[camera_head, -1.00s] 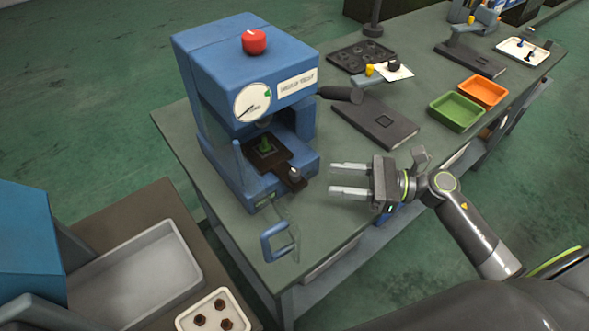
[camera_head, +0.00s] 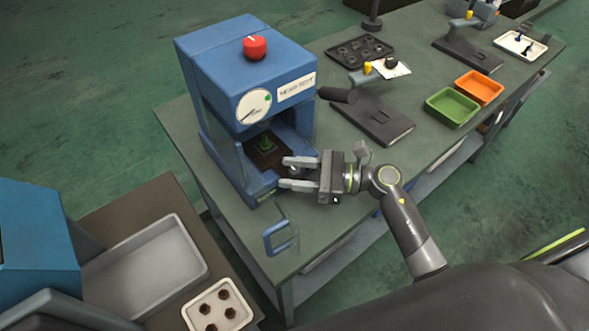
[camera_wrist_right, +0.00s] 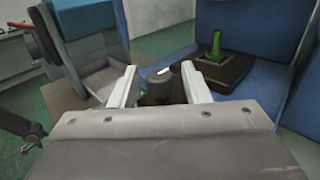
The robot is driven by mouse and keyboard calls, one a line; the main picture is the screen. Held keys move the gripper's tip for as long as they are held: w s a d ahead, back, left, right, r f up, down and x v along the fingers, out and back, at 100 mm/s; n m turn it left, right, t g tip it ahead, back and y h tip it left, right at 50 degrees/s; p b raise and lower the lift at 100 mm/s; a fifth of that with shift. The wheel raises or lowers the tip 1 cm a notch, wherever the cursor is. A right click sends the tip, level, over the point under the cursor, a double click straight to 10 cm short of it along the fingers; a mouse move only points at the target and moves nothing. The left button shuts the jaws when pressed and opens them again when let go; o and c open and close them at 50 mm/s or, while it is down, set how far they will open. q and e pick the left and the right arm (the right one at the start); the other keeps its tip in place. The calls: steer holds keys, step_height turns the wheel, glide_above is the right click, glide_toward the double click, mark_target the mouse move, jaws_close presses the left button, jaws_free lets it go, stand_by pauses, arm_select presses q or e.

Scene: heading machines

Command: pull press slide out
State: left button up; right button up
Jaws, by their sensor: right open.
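The blue press (camera_head: 225,70) stands on the green-grey table with a red knob on top and a dial on its front. Its dark brown slide (camera_head: 262,157) sits inside the press opening and carries a green upright part (camera_head: 265,142). My right gripper (camera_head: 284,172) is open at the front of the slide. In the right wrist view, the slide's dark round handle (camera_wrist_right: 157,88) lies between the two open fingers, with no clear grip on it. In the head view the fingers partly hide the handle. My left gripper is not in view.
A blue looped handle (camera_head: 280,238) stands out at the table's near edge. A dark flat fixture (camera_head: 375,122) lies right of the press, with green (camera_head: 452,107) and orange (camera_head: 479,87) bins beyond. A grey tray (camera_head: 145,270) and a white tray of brown parts (camera_head: 218,309) are lower left.

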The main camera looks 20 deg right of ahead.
steer(key=shift+c, duration=0.4)
jaws_close()
steer(key=shift+s+d+f, duration=0.1)
steer(key=shift+s+d, duration=0.05)
steer(key=shift+s, duration=0.15)
steer(key=s+d+b, duration=0.1)
steer(key=s, duration=0.2)
steer(key=s+d+b, duration=0.1)
steer(key=s, duration=0.3)
steer(key=s+d+b, duration=0.1)
steer(key=s+d, duration=0.1)
steer(key=s, duration=0.2)
steer(key=shift+b, duration=0.35)
steer(key=shift+s+d, duration=0.1)
steer(key=shift+s, duration=0.2)
steer(key=shift+o, duration=0.4)
jaws_free()
